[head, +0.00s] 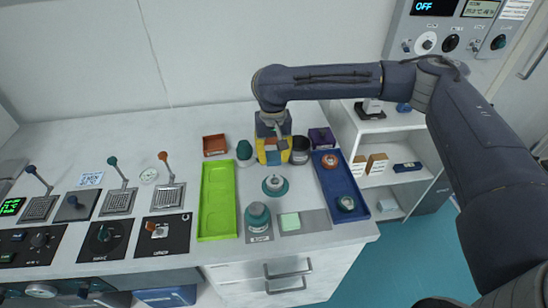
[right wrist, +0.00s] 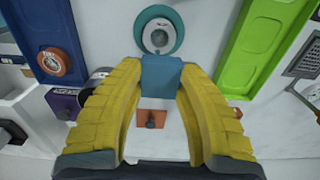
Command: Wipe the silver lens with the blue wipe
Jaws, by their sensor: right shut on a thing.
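The silver lens (head: 274,184) sits in a teal round mount on the white table, between the green tray and the blue tray. It also shows in the right wrist view (right wrist: 158,37), just beyond the fingertips. My right gripper (head: 272,158) is behind the lens in the head view, with yellow fingers pointing down. In the right wrist view the right gripper (right wrist: 160,80) is shut on the blue wipe (right wrist: 160,77), a flat blue piece between its fingertips. The wipe appears close to the mount's edge; contact cannot be told. My left gripper is not in view.
The green tray (head: 204,229) is left of the lens, and the blue tray (head: 327,184) holding round items is right. A teal-capped jar (head: 257,217) and a mint block (head: 289,221) stand in front. A dark pot (head: 300,152) and purple box (head: 321,139) are beside the gripper.

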